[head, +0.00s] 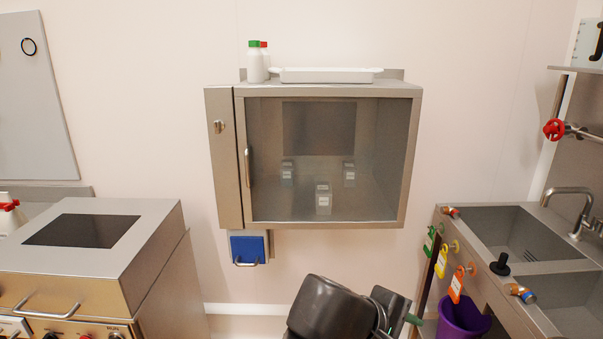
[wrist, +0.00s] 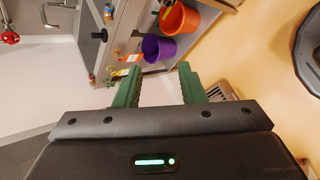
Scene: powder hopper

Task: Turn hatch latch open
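A wall cabinet (head: 415,160) with a clear front hangs in the middle of the head view. A small metal latch or knob (head: 218,126) sits on its left side panel; its exact position is too small to tell. An upright handle (head: 248,167) is on the front's left edge. A blue flap (head: 247,246) with a metal handle hangs below the cabinet's left end. I cannot tell which part is the hatch latch. My gripper (wrist: 160,75) shows green fingers spread apart with nothing between them. In the head view it is low, right of centre, well below the cabinet.
A steel machine (head: 150,225) with a dark window stands at left. A sink unit (head: 475,225) with coloured tags stands at right, a purple bucket (head: 462,318) beside it. Bottles (head: 255,65) and a white tray (head: 325,75) sit atop the cabinet.

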